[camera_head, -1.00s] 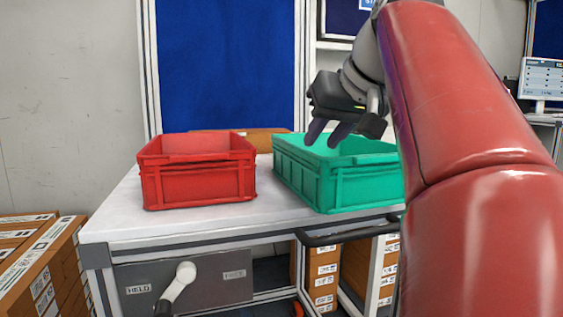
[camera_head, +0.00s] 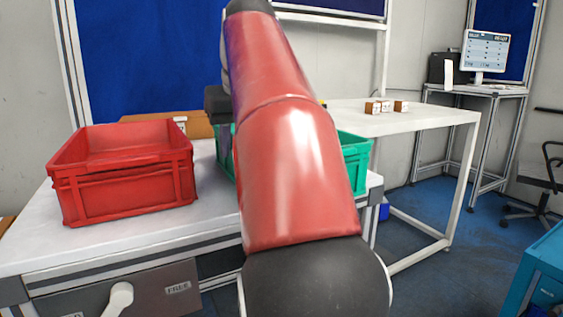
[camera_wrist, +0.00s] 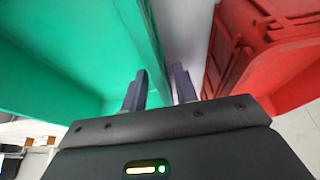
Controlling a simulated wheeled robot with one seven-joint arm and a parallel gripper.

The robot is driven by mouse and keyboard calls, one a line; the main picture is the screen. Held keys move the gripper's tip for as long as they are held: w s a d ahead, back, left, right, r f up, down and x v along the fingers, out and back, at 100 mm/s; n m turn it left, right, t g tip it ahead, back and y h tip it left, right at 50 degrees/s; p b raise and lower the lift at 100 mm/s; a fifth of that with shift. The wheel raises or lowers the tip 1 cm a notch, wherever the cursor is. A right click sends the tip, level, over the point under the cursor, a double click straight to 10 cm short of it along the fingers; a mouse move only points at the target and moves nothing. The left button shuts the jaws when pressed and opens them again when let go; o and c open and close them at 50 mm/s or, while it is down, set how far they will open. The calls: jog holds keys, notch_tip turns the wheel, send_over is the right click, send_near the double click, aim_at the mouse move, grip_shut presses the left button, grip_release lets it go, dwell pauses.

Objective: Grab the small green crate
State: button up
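The green crate (camera_head: 355,160) stands on the white table, mostly hidden behind my red arm in the head view. In the wrist view its wall (camera_wrist: 152,50) runs down between the two fingers of my gripper (camera_wrist: 160,80). The left finger is on the inner side of the wall and the right finger on the outer side. A gap shows between the fingertips, so my gripper looks open around the wall; firm contact cannot be seen. In the head view my gripper (camera_head: 224,140) is partly hidden at the crate's left side.
A red crate (camera_head: 125,190) stands left of the green one, with a narrow gap between. It also shows in the wrist view (camera_wrist: 232,50). A brown box (camera_head: 165,125) lies behind. A second table (camera_head: 430,122) with small boxes (camera_head: 385,107) stands to the right.

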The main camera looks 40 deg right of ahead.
jog(key=x, duration=0.3)
jog(key=shift+w+f, duration=0.15)
jog(key=shift+f, duration=0.1)
grip_shut()
jog(key=shift+r, duration=0.1)
